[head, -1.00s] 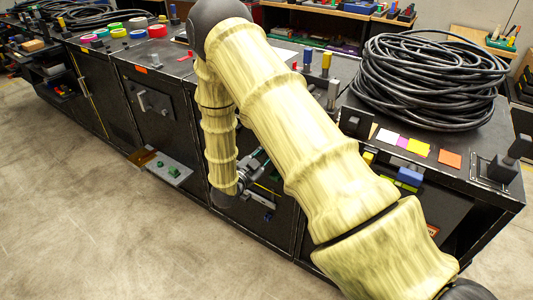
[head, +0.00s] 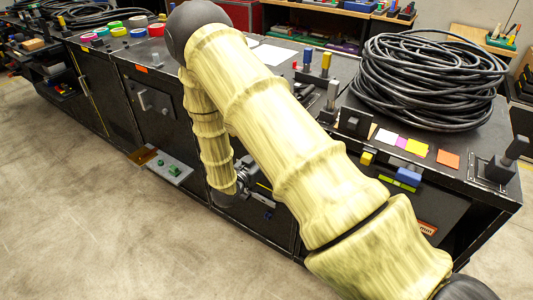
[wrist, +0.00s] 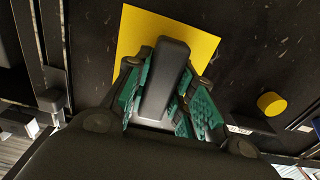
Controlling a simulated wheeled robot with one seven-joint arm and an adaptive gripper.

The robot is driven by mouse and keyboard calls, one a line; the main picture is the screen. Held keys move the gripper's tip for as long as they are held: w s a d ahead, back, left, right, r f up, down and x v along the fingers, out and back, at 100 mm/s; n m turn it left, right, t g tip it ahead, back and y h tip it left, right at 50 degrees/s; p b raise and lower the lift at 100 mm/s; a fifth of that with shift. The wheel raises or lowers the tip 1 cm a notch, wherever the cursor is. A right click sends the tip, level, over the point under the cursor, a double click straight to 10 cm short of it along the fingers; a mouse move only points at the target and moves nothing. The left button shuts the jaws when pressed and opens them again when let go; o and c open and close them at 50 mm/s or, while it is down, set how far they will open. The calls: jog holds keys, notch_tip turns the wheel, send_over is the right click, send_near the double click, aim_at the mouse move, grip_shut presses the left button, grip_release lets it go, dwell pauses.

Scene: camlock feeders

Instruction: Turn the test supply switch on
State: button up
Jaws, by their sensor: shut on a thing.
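A dark grey bar-shaped switch handle (wrist: 167,78) stands out from a yellow plate (wrist: 210,50) on a black panel in the wrist view. I take it to be the test supply switch; no label is readable. My gripper (wrist: 162,92) has its teal-padded fingers on both sides of the handle and is shut on it. The handle lies nearly lengthwise in the picture, tilted slightly right at its top. In the head view my gripper (head: 240,178) is low at the cabinet front, partly covered by my arm, and the handle cannot be made out.
A round yellow knob (wrist: 271,103) is right of the plate. In the head view a coil of black cable (head: 430,80) sits on the bench top. A grey plate with green parts (head: 170,168) juts out low, left of my gripper. The floor in front is clear.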

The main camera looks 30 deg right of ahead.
jog(key=shift+s+f, duration=0.1)
jog(key=shift+f, duration=0.05)
grip_shut()
jog(key=o, duration=1)
grip_release()
jog(key=shift+a, duration=0.1)
jog(key=v, duration=1.1)
jog(key=shift+s+a, duration=0.15)
jog(key=shift+a, duration=0.2)
